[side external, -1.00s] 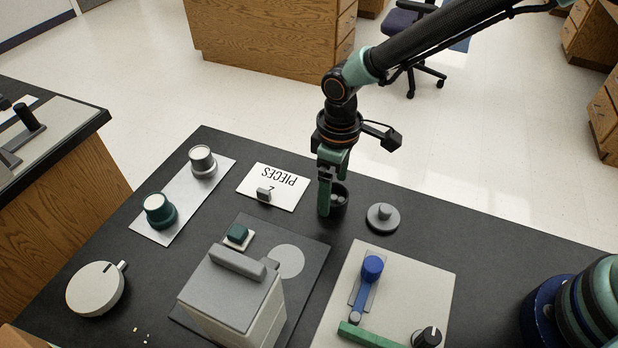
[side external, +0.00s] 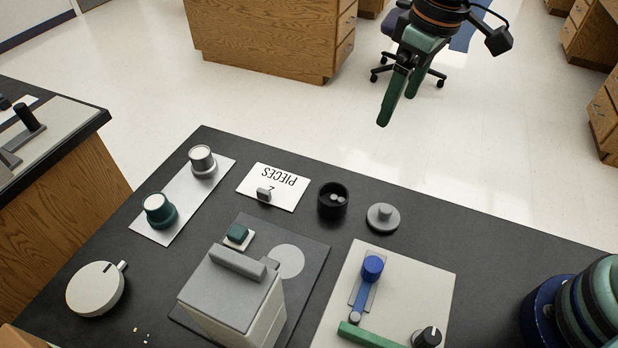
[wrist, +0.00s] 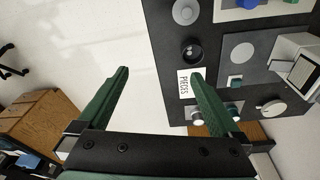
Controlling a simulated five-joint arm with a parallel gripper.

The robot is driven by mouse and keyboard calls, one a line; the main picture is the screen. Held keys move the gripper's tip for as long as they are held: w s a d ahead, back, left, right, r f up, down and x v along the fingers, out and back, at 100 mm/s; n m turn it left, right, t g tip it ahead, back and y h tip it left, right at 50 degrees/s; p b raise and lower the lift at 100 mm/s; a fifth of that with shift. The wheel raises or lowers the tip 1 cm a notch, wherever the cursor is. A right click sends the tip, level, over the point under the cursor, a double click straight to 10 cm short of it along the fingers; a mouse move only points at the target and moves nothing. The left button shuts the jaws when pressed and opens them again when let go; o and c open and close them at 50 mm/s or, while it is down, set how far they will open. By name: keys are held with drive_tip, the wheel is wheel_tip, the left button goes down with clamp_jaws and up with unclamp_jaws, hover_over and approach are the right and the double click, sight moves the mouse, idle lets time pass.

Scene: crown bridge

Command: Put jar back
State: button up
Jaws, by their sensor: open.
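A small black open jar (side external: 332,200) stands upright on the dark bench top, between the white PIECES card and a grey round lid with a knob (side external: 383,217). Something pale lies inside the jar. In the wrist view the jar (wrist: 192,51) shows from above, beyond my right finger, and the grey lid (wrist: 186,11) lies above it in the picture. My gripper (side external: 398,110) is high above and behind the bench's far edge, well apart from the jar. In the wrist view its green fingers (wrist: 160,72) are spread with nothing between them.
The PIECES card (side external: 283,190) with a small grey block lies left of the jar. A grey boxy device (side external: 235,285) and a panel with a blue lever (side external: 425,275) stand nearer. A round dial (side external: 95,290) sits front left.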

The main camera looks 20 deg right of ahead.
drive_tip(key=s+d+r+m+t, duration=0.2)
drive_tip(key=s+d+m, duration=0.1)
drive_tip(key=d, duration=0.4)
drive_tip(key=s+d+r+m+t, duration=0.2)
drive_tip(key=s+d+m, duration=0.1)
drive_tip(key=s+d, duration=0.3)
drive_tip(key=shift+d+r+h, duration=0.15)
drive_tip(key=shift+d+h, duration=0.15)
drive_tip(key=shift+d, duration=0.95)
